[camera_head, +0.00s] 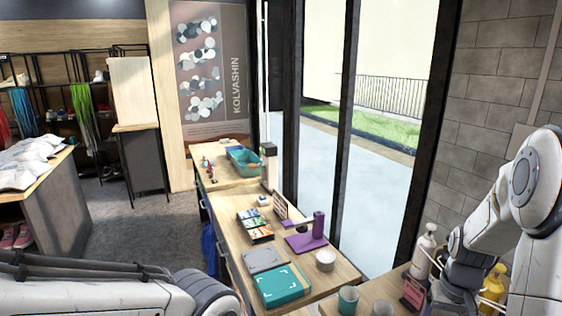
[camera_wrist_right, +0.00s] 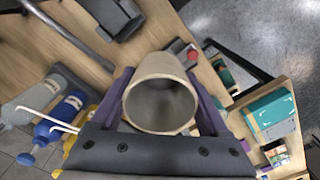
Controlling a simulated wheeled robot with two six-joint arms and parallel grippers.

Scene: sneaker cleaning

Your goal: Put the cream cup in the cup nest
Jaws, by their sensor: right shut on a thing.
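The cream cup (camera_wrist_right: 165,66) is held between the two fingers of my right gripper (camera_wrist_right: 160,88) in the right wrist view. Its open mouth faces the camera and its inside looks empty. In the head view my right arm comes down at the right, and its gripper cannot be made out clearly. A pale cup (camera_head: 382,308) shows at the bottom edge there, and I cannot tell whether it is the held one. My left arm crosses the lower left, with its gripper out of view. I cannot make out the cup nest in either view.
A white pump bottle (camera_head: 423,252) and a yellow bottle (camera_head: 493,288) stand close to my right arm. A blue bottle (camera_wrist_right: 66,112) shows in the wrist view.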

